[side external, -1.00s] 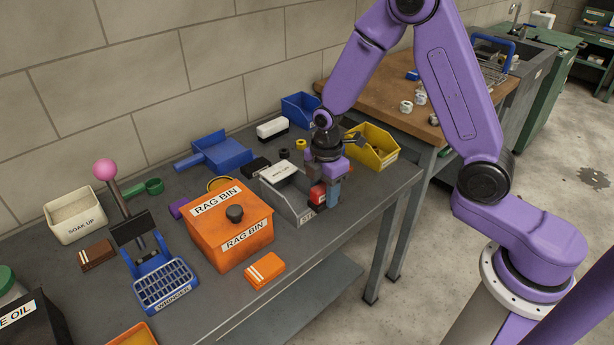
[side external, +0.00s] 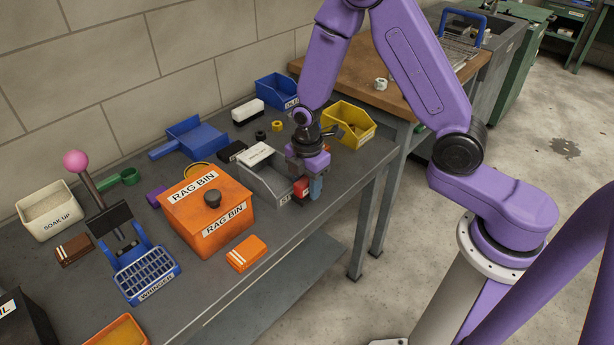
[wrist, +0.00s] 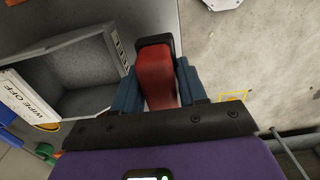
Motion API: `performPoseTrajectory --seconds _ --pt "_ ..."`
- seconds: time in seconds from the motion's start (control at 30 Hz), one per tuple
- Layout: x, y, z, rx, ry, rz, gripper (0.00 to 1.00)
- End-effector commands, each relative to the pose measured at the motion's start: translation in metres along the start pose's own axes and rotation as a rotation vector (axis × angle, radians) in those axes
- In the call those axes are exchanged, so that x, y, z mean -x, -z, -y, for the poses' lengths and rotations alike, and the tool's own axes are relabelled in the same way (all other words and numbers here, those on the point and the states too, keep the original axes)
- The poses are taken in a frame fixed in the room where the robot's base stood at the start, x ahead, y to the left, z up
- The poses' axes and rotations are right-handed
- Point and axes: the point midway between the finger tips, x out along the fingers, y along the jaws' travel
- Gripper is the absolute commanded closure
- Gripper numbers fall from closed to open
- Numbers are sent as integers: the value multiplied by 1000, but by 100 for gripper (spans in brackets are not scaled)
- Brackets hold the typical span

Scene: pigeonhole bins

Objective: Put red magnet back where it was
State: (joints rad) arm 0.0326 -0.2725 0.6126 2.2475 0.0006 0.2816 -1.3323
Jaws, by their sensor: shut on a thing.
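The red magnet (wrist: 156,78) is a red block with a dark end, held between the two blue fingers of my gripper (wrist: 160,85) in the wrist view. In the side view the red magnet (side external: 301,187) shows partly behind a finger of my gripper (side external: 308,188). My gripper is shut on it at the right end of a grey metal bin (side external: 262,180), beside the bin's labelled front. The bin (wrist: 75,78) lies just left of the magnet in the wrist view. I cannot tell whether the magnet touches the bench.
A white block labelled WIPE OFF (wrist: 28,112) rests on the grey bin. The orange rag bin (side external: 207,215) stands to the left, a yellow bin (side external: 349,124) to the right behind. An orange box (side external: 246,253) lies in front. The bench's front edge is close to my gripper.

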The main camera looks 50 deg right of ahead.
Motion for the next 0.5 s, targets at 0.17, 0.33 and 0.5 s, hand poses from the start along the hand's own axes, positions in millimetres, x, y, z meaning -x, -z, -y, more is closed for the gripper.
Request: performPoseTrajectory --seconds 0.17,0.33,0.5 --pt "-19 0 0 0 2 0 100" --pt "-34 0 0 -1 1 0 100" --pt "-43 0 0 -1 0 0 100"
